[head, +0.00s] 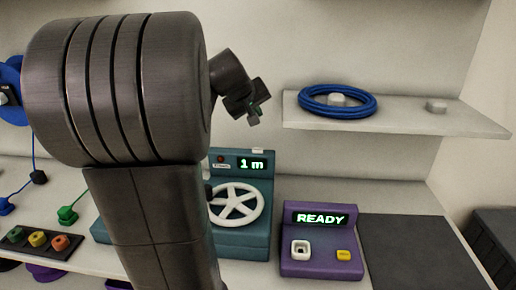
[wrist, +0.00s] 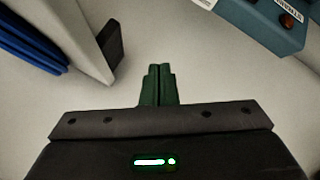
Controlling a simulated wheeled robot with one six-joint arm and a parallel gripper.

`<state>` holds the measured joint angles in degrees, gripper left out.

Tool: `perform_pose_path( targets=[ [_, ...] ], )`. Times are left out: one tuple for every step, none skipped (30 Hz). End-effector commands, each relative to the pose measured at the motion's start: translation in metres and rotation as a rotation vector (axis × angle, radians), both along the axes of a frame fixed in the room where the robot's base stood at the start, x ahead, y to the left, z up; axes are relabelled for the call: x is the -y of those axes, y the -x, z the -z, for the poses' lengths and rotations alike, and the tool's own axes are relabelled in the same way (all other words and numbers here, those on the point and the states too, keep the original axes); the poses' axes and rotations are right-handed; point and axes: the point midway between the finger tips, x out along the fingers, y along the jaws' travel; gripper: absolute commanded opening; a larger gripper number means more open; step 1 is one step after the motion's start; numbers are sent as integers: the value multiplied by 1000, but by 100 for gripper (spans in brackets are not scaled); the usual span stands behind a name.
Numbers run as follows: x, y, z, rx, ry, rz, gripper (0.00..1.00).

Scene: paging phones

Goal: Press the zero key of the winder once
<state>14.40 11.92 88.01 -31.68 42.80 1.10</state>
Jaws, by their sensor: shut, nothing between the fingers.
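The winder (head: 240,240) is a teal machine with a white spoked handwheel (head: 237,204) and a display (head: 251,164) reading "1 m". A small dark red round part (head: 221,159) sits left of the display above a small label. A small pale block (head: 257,151) shows on the winder's top edge. I cannot read which part is the zero key. My gripper (head: 254,119) is above the winder, apart from it. In the wrist view its green fingers (wrist: 159,70) are shut and empty, with a corner of the winder (wrist: 262,22) at upper right.
A wall shelf (head: 470,121) with a blue coil (head: 338,115) is right of my gripper. A purple box (head: 320,268) reading "READY" stands right of the winder, beside a dark mat (head: 415,250). Coloured plugs are at left. My arm hides part of the bench.

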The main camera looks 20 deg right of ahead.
Motion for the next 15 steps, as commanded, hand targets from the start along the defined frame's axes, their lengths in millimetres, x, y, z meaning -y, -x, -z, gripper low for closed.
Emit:
perform_pose_path(
  targets=[
    [0, 0, 0, 0, 0, 0, 0],
    [0, 0, 0, 0, 0, 0, 0],
    [0, 0, 0, 0, 0, 0, 0],
    [0, 0, 1, 0, 0, 0, 0],
    [0, 0, 1, -1, 0, 1, 0],
    [0, 0, 2, -1, -1, 0, 0],
    [0, 0, 3, -1, -1, 0, 0],
    [0, 0, 4, -1, -1, 0, 0],
    [0, 0, 7, -1, -1, 0, 0],
    [0, 0, 9, -1, -1, 0, 0],
    [0, 0, 11, -1, -1, 0, 0],
    [0, 0, 15, -1, -1, 0, 0],
    [0, 0, 18, -2, 0, -1, 0],
    [0, 0, 22, -2, -1, 0, 0],
    [0, 0, 27, -2, -1, 1, 0]
  ],
)
